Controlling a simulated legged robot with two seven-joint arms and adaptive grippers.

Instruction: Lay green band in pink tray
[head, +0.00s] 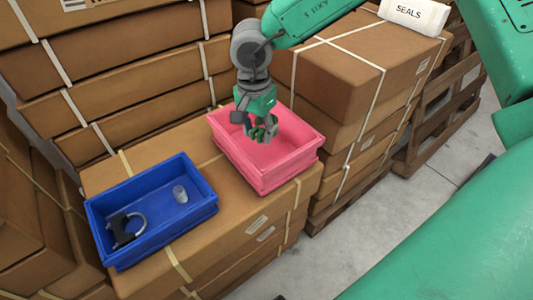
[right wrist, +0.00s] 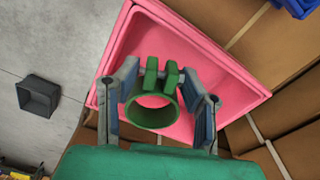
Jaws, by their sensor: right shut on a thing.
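The green band (head: 264,132) is a ring with two upright lugs, seen clearly in the right wrist view (right wrist: 172,82). My right gripper (head: 257,137) is shut on it. In the right wrist view the fingers (right wrist: 160,76) stand on either side of the lugs. The pink tray (head: 262,184) sits on a cardboard box, and its inside appears empty. The band is over or within the tray's opening; I cannot tell whether it touches the floor. The tray also fills the middle of the right wrist view (right wrist: 225,84). My left gripper is not in view.
A blue tray (head: 168,240) left of the pink one holds a dark clamp (head: 124,230) and a grey cylinder (head: 180,194). Stacked cartons (head: 130,65) rise behind. A white SEALS packet (head: 413,14) lies on a carton (head: 350,62) at right.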

